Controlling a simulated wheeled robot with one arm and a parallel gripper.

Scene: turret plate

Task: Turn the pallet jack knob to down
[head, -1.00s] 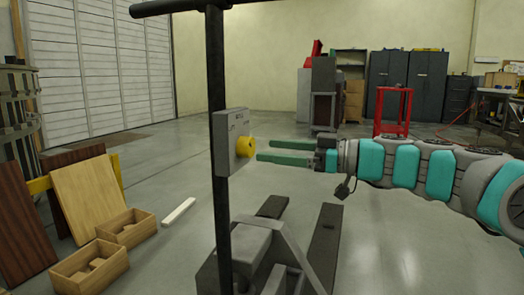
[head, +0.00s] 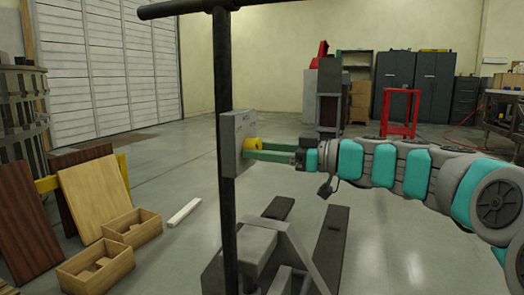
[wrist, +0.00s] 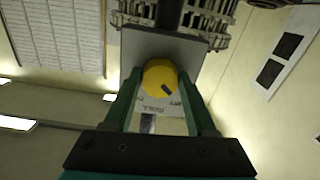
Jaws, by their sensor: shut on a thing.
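The pallet jack's yellow knob (head: 252,144) sticks out from a grey plate (head: 236,135) on the black upright handle post (head: 223,90). In the wrist view the knob (wrist: 158,76) shows as a round yellow disc with a dark pointer mark toward its lower right. My gripper (head: 258,150) reaches in from the right with its green fingers level with the knob. In the wrist view the gripper (wrist: 160,95) has one finger on each side of the knob, shut on it. The plate (wrist: 190,45) carries lettering, partly hidden; one label seems to read "ROLL".
The grey pallet jack body (head: 265,250) and dark forks (head: 328,240) lie below my arm. Wooden boxes (head: 97,268) and leaning boards (head: 95,195) stand at the left. A red stand (head: 398,112) and dark cabinets (head: 412,80) are at the back.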

